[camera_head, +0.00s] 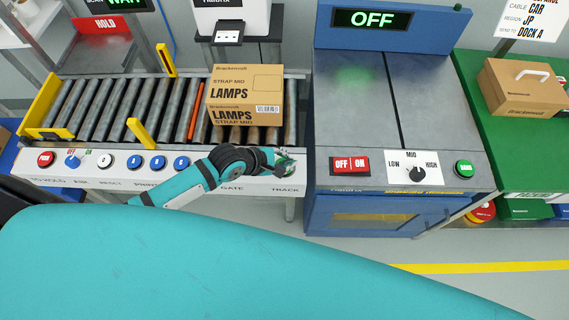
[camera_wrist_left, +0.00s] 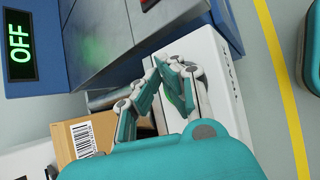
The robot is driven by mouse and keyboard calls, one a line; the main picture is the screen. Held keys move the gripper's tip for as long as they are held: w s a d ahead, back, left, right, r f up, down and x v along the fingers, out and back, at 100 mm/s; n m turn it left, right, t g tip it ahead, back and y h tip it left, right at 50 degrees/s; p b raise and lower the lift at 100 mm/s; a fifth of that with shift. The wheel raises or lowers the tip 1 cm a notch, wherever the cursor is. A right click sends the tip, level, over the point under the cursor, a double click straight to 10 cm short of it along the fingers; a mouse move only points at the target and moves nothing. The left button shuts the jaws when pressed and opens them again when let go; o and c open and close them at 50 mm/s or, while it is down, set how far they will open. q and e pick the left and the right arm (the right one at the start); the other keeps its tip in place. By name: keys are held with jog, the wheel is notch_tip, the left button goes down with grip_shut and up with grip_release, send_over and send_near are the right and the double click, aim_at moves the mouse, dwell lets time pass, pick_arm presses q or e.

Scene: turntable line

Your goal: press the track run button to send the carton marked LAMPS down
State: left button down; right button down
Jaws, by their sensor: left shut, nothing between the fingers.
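The carton marked LAMPS (camera_head: 245,82) sits on the roller track (camera_head: 130,108), towards its right end. Its barcode side shows in the left wrist view (camera_wrist_left: 75,133). My left gripper (camera_head: 287,164) is shut and empty over the right end of the control panel (camera_head: 230,182), just above the TRACK label. A bit of green shows around its fingertips, probably the track run button, mostly hidden. In the left wrist view the fingertips (camera_wrist_left: 163,64) meet over the white panel (camera_wrist_left: 205,75). I cannot tell whether they touch the button. My right gripper is not in view.
Several other panel buttons lie left, including a red one (camera_head: 45,159). Yellow posts (camera_head: 141,133) stand at the track. A blue machine (camera_head: 365,100) with an OFF display stands right, close to my gripper. A handled carton (camera_head: 520,90) sits on a green table.

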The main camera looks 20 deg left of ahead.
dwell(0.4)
pick_arm(q)
jog(key=shift+f, duration=0.35)
jog(key=shift+f, duration=0.65)
dwell(0.5)
jog(key=shift+r, duration=0.1)
jog(key=shift+r+p, duration=0.9)
jog(key=shift+p, duration=0.4)
notch_tip(320, 180, up, 5)
jog(key=p, duration=0.6)
jog(key=shift+r, duration=0.1)
